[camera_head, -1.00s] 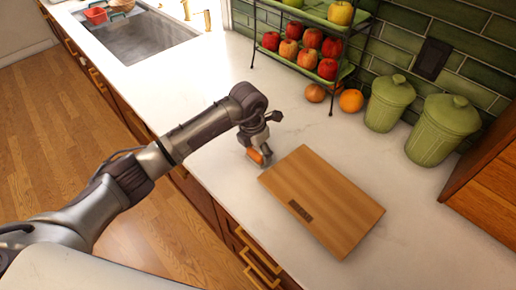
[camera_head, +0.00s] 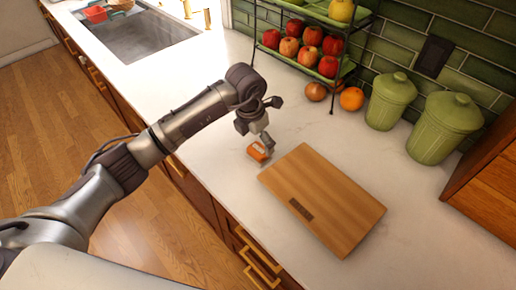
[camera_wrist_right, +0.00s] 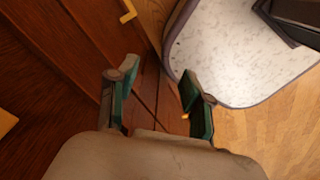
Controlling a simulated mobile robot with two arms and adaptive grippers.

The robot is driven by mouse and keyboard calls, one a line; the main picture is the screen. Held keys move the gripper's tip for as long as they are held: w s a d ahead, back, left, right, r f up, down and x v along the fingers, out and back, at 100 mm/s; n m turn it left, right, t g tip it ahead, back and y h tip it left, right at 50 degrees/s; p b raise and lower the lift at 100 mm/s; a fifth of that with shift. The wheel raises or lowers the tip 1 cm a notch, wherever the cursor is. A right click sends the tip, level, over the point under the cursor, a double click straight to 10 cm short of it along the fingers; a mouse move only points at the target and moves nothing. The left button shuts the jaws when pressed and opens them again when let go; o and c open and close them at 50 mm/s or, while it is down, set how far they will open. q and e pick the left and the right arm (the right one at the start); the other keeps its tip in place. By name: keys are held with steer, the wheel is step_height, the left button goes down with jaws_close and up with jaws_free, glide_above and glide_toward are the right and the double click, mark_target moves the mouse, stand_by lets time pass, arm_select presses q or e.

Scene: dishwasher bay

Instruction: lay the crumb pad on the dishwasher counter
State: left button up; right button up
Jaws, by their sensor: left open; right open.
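A small orange block (camera_head: 257,152), likely the crumb pad, is on the pale counter (camera_head: 212,158), just left of the wooden board's far corner. It appears to rest on the counter with its top face showing. My left gripper (camera_head: 264,142) is open right above and behind it, with a finger very close to its right side; I cannot tell whether they touch. My right gripper (camera_wrist_right: 158,88) is open and empty in the right wrist view, in front of dark wooden cabinet fronts.
A wooden board (camera_head: 325,200) lies right of the block. Behind stand a fruit rack (camera_head: 345,72), an orange (camera_head: 351,99) and two green canisters (camera_head: 390,100) (camera_head: 443,130). A sink (camera_head: 145,38) is at the far left. Counter left of the block is clear.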

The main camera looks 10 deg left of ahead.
mark_target(254, 153)
arm_select(q)
step_height(254, 153, up, 8)
steer(key=s+b, duration=0.1)
steer(key=shift+a, duration=0.35)
steer(key=shift+d+f, duration=0.1)
steer(key=shift+f, duration=0.1)
